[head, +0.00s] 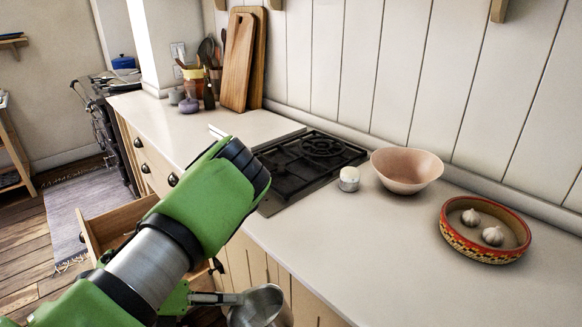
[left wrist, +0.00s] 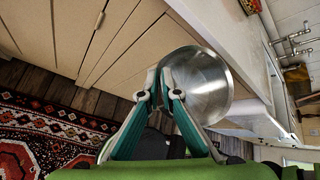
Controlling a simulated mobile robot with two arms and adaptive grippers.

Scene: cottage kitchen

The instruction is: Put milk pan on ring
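The milk pan (head: 262,307) is a small shiny metal pan with a metal handle, low in the head view in front of the counter and below its top. It also shows in the left wrist view (left wrist: 208,88), its round bowl just beyond the fingertips. My left gripper (left wrist: 167,82) is closed in on the handle side of the pan. In the head view my arm hides most of that gripper. The black hob (head: 312,167) is set in the counter, with a ring (head: 322,146) at its back right. My arm covers the hob's left corner. My right gripper is out of view.
The counter edge lies between the pan and the hob. An open drawer (head: 103,228) juts out at left. Right of the hob are a small white-topped pot (head: 348,180), a pink bowl (head: 406,170) and a patterned dish (head: 470,252) with garlic. Cutting boards (head: 238,62) lean behind.

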